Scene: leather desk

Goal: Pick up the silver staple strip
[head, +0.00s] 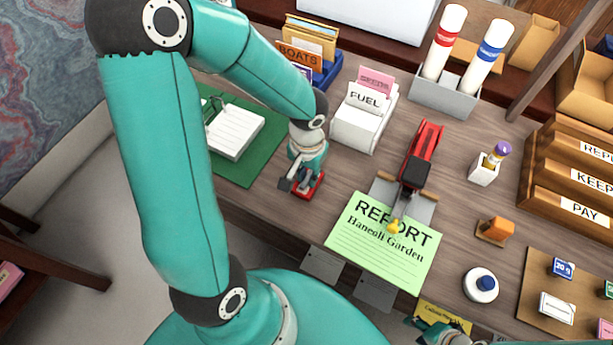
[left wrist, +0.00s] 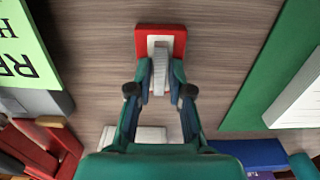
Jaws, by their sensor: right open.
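The silver staple strip (left wrist: 160,72) shows in the left wrist view, upright at a small red holder (left wrist: 179,41) with a pale inset. The red holder stands on the desk near its front edge in the head view (head: 316,186). My left gripper (left wrist: 160,84) is right over the holder, with one finger on each side of the strip. The fingers are very close to the strip; I cannot tell whether they touch it. In the head view my left gripper (head: 300,180) hides the strip. My right gripper (head: 440,333) is partly seen at the bottom edge, open.
A green mat with a white notepad (head: 236,133) lies left of the holder. A white FUEL box (head: 362,122) stands behind it. A red stapler (head: 419,160) and a green REPORT sheet (head: 375,252) are to the right. Bare desk lies between.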

